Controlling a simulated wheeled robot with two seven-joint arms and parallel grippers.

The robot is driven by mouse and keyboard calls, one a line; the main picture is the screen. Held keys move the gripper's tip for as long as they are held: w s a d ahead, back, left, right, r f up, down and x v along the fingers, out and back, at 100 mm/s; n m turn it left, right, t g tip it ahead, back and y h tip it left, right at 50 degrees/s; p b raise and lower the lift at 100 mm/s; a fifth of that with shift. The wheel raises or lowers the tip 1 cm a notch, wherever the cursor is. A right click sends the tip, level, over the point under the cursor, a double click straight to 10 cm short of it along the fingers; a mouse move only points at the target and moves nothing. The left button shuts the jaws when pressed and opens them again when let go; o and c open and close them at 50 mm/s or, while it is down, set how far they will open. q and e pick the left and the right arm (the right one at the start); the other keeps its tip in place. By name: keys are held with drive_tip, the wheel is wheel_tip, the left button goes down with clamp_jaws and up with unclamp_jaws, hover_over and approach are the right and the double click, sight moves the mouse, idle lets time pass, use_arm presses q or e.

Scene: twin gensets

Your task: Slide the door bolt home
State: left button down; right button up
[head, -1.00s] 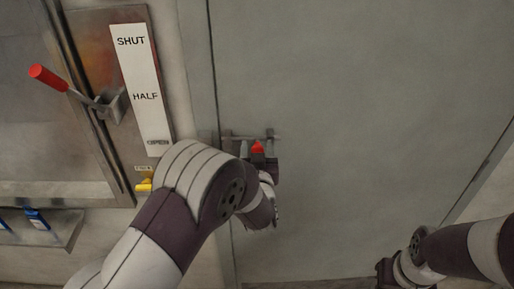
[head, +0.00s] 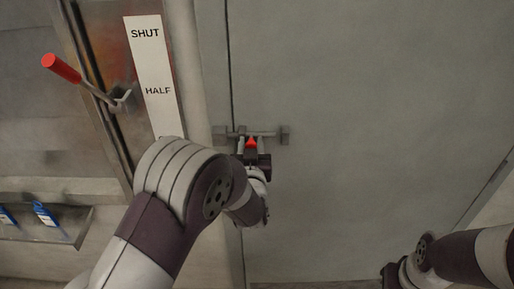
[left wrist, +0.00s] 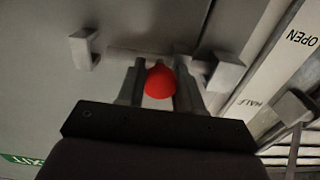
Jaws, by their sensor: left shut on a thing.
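The door bolt (head: 266,134) is a thin grey bar lying level across grey brackets on the door. A block-shaped bracket (head: 219,134) sits left of the door's edge gap, and the bar's left end appears to reach it; I cannot tell how deep it sits. The bolt's red knob (head: 251,142) is between the fingers of my left gripper (head: 251,147), which is shut on it. In the left wrist view the red knob (left wrist: 159,82) shows between both fingers, below the bar. My right gripper (head: 389,275) is low at the right, its fingers not clear.
The large grey door (head: 380,110) fills the middle and right. At left are a red-handled lever (head: 62,68) and a white SHUT/HALF label plate (head: 150,70). A shelf (head: 75,222) with blue-tagged items is at lower left. The door face right of the bolt is clear.

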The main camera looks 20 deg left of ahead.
use_arm(q)
drive_tip(key=shift+r, duration=0.15)
drive_tip(key=c, duration=0.8)
unclamp_jaws()
drive_tip(key=shift+a, duration=0.15)
drive_tip(key=shift+s+a, duration=0.25)
drive_tip(key=shift+a, duration=0.05)
drive_tip(key=shift+w+d, duration=0.15)
drive_tip(key=shift+d, duration=0.2)
drive_tip(key=b+v, duration=0.3)
drive_tip(key=v, duration=0.9)
drive_tip(key=shift+s, duration=0.35)
use_arm(e)
drive_tip(key=f, duration=0.3)
drive_tip(key=shift+s+a, duration=0.15)
drive_tip(key=shift+a, duration=0.1)
